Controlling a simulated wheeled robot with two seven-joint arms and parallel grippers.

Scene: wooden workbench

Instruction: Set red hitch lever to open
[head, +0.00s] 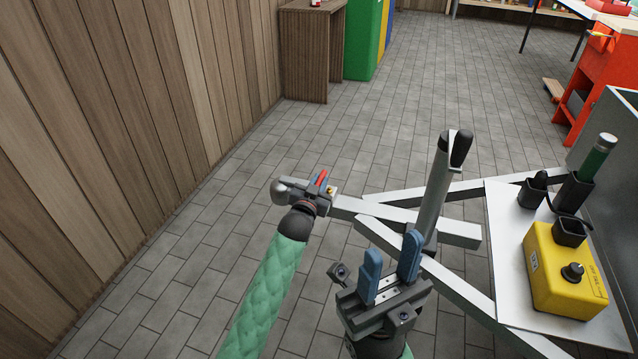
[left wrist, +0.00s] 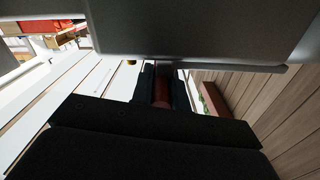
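The red hitch lever (head: 321,177) sits on top of the grey coupler (head: 283,189) at the front end of the trailer drawbar. My left gripper (head: 321,184) is at the lever, its blue fingers on both sides of it. In the left wrist view the dark red lever (left wrist: 161,90) fills the gap between the fingers, which look closed on it. The fingers partly hide the lever, so its exact angle is hard to tell. My right gripper (head: 391,270) is open and empty, low in the head view, in front of the drawbar.
A grey upright jack post (head: 434,190) with a black handle stands on the drawbar, right of the coupler. A white plate (head: 508,240) behind it carries a yellow box (head: 563,275) and black sockets. A plank wall (head: 100,130) runs along the left. Tiled floor is clear between.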

